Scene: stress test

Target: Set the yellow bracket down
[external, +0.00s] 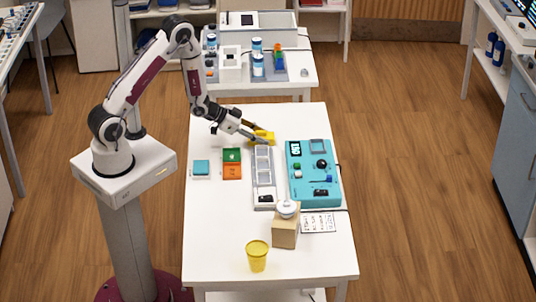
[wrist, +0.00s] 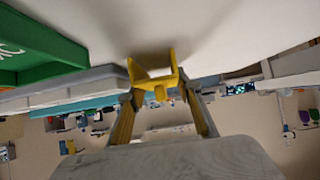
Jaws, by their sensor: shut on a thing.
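The yellow bracket (external: 263,138) is at the far part of the white table, just beyond the grey tray. In the wrist view the bracket (wrist: 153,77) sits between the two fingers, with two upright walls and a small round boss showing. My gripper (external: 250,135) is shut on it; its fingers also show in the wrist view (wrist: 160,105). The bracket is close to the table top, but I cannot tell whether it touches it.
A grey tray with square compartments (external: 256,181) lies just in front of the bracket. A teal panel (external: 300,195) stands to its right. A yellow cup (external: 257,258) stands near the front.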

